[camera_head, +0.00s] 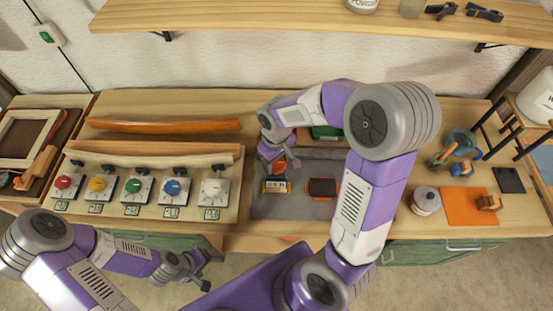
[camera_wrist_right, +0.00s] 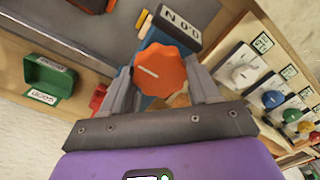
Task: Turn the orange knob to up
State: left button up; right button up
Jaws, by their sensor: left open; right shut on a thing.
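The orange knob (camera_wrist_right: 160,72) sits between the fingers of my right gripper (camera_wrist_right: 162,88) in the right wrist view. It is scalloped, with a short white line on its face toward the left. Blue shows behind it. In the head view, the orange knob (camera_head: 281,164) is small, partly hidden by my right gripper (camera_head: 272,158), over the grey mat's left part. The right gripper is shut on it. My left gripper (camera_head: 195,272) is open and empty, in front of the bench edge, below the knob panel.
A wooden panel carries red, yellow, green, blue and white knobs (camera_head: 214,192). A labelled block (camera_head: 276,186) lies near the orange knob on the grey mat (camera_head: 300,207). A green box (camera_head: 326,132) stands behind. A white jar (camera_head: 425,200) and orange sheet (camera_head: 470,207) are at right.

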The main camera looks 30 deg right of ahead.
aim_at(277, 162)
jog(key=shift+n, duration=0.3)
jog(key=o, duration=1.1)
jog(key=shift+c, duration=0.2)
notch_tip(277, 162, up, 8)
jog(key=shift+f+p, duration=0.15)
jog(key=shift+p, duration=0.25)
